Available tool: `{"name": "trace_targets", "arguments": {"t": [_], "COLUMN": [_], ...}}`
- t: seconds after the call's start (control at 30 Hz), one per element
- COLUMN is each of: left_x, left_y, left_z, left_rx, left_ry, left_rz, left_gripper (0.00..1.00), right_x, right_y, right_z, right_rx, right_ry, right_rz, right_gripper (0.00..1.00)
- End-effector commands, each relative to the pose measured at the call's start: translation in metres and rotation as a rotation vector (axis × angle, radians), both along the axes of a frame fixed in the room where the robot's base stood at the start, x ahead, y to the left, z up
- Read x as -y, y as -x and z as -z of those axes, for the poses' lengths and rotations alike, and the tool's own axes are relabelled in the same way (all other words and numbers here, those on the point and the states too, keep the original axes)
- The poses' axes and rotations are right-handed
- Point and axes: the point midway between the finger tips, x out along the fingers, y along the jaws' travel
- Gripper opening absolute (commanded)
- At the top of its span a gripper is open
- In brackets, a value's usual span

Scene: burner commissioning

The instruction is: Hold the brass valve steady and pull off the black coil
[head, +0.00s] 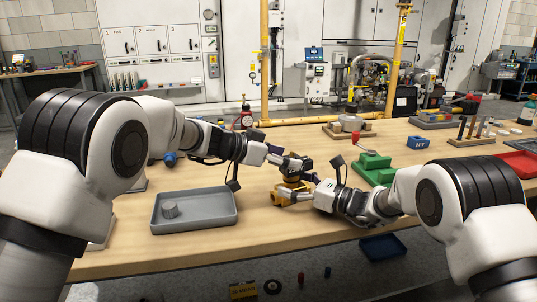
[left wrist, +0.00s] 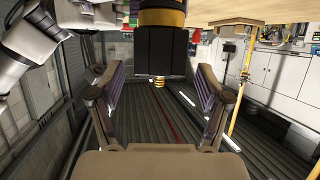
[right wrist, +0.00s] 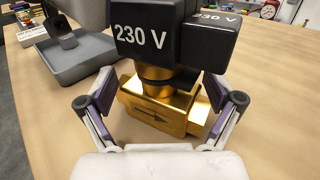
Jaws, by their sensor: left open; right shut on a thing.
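The brass valve (head: 293,185) stands on the table in the middle of the head view. In the right wrist view its brass body (right wrist: 155,110) shows an arrow. My right gripper (right wrist: 160,115) is shut on this body, a finger at each side. The black coil, marked 230 V (right wrist: 142,36), sits on the valve's brass neck. My left gripper (head: 300,164) is open at the coil. In the left wrist view, the coil (left wrist: 160,52) lies between the spread fingers, with gaps at both sides; a small brass tip (left wrist: 158,82) sticks out of it.
A grey tray (head: 194,224) with a grey round part (head: 170,209) is left of the valve. A green fixture (head: 374,170) and a blue 24 V box (head: 417,142) are to the right. A red tray (head: 520,164) is at the far right. The front middle of the table is clear.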

Motion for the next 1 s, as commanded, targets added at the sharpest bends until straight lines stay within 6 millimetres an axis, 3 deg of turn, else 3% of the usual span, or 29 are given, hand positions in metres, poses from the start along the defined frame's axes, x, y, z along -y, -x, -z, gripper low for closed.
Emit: {"name": "trace_targets", "arguments": {"t": [0.13, 0.3, 0.6, 0.67, 0.8, 0.83, 0.93, 0.97, 1.0], "left_x": [0.027, 0.044, 0.047, 0.047, 0.047, 0.047, 0.047, 0.047, 0.047], "left_y": [-0.015, -0.026, -0.028, -0.028, -0.028, -0.028, -0.028, -0.028, -0.028], "left_z": [0.013, 0.021, 0.022, 0.022, 0.022, 0.022, 0.022, 0.022, 0.022], "left_rx": [0.001, -0.001, 0.000, 0.000, 0.000, 0.000, 0.000, 0.000, 0.000], "left_ry": [0.000, 0.000, 0.000, 0.000, 0.000, 0.000, 0.000, 0.000, 0.000], "left_rz": [0.004, 0.002, 0.001, 0.001, 0.001, 0.001, 0.001, 0.001, 0.001], "left_gripper": [0.77, 0.77, 0.77, 0.59, 0.10, 0.04, 0.04, 0.53, 0.67], "right_x": [0.000, 0.000, 0.000, 0.000, 0.000, 0.000, 0.000, 0.000, 0.000], "right_y": [0.000, 0.000, 0.000, 0.000, 0.000, 0.000, 0.000, 0.000, 0.000], "right_z": [-0.001, -0.001, -0.001, -0.001, -0.001, -0.001, -0.001, -0.001, -0.001], "right_rx": [0.002, 0.002, 0.001, 0.001, 0.001, 0.001, 0.002, 0.002, 0.002], "right_ry": [-0.001, -0.001, -0.002, -0.002, -0.002, -0.002, -0.001, -0.001, -0.001], "right_rz": [0.001, 0.001, 0.001, 0.001, 0.001, 0.001, 0.001, 0.001, 0.001], "right_gripper": [0.24, 0.24, 0.24, 0.24, 0.24, 0.24, 0.24, 0.24, 0.24]}}
